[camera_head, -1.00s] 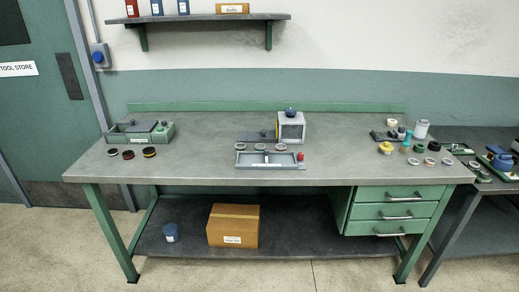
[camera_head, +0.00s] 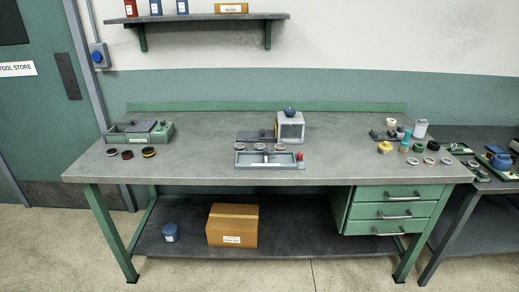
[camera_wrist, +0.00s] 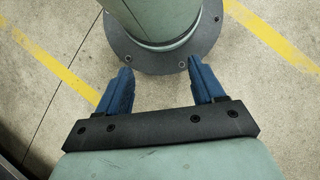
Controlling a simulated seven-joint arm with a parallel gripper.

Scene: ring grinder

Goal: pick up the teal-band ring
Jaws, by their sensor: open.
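My gripper (camera_wrist: 161,80) shows only in the wrist view. Its two blue fingers are apart with nothing between them, pointing over the floor and my own round base. In the head view, small rings lie on the workbench in several groups. One row (camera_head: 428,160) is at the right. A ring with a green-looking body (camera_head: 418,147) lies just behind that row. Three darker rings (camera_head: 127,154) are at the left, and three more (camera_head: 265,147) are at the centre. The bands are too small to tell which ring is teal. My gripper is away from all of them.
The bench (camera_head: 200,165) has clear top between the groups. A grey tray (camera_head: 270,166) and a grey machine (camera_head: 291,128) stand at the centre, a green box (camera_head: 118,139) at the left. A white jar (camera_head: 420,130) and a yellow item (camera_head: 385,147) stand near the right rings.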

